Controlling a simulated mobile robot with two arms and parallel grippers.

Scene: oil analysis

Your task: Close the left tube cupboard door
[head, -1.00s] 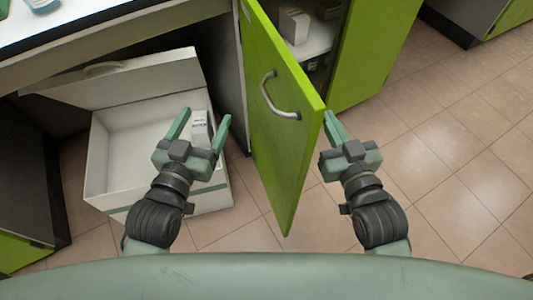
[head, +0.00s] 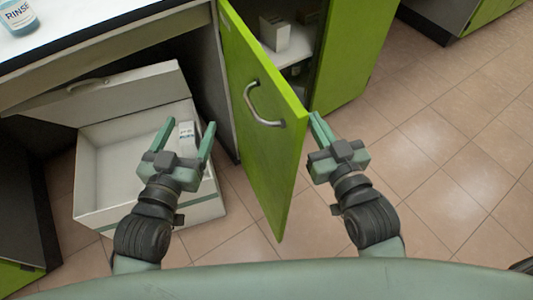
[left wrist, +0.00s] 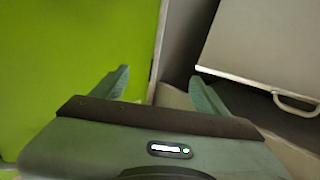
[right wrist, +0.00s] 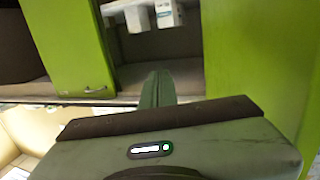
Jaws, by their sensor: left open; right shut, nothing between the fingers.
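The green cupboard door (head: 262,130) with a silver handle (head: 262,106) stands wide open in the head view, its free edge pointing towards me. The cupboard's inside (head: 292,60) shows to its right. My right gripper (head: 315,122) is shut and empty, right beside the door's free upper corner on the inner side; I cannot tell whether it touches. My left gripper (head: 189,128) is open and empty, left of the door on its handle side. In the left wrist view a green surface (left wrist: 65,60) fills the left, beside the open fingers.
A white countertop (head: 95,28) with a bottle (head: 18,16) is at upper left. Tiled floor (head: 450,150) on the right is clear.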

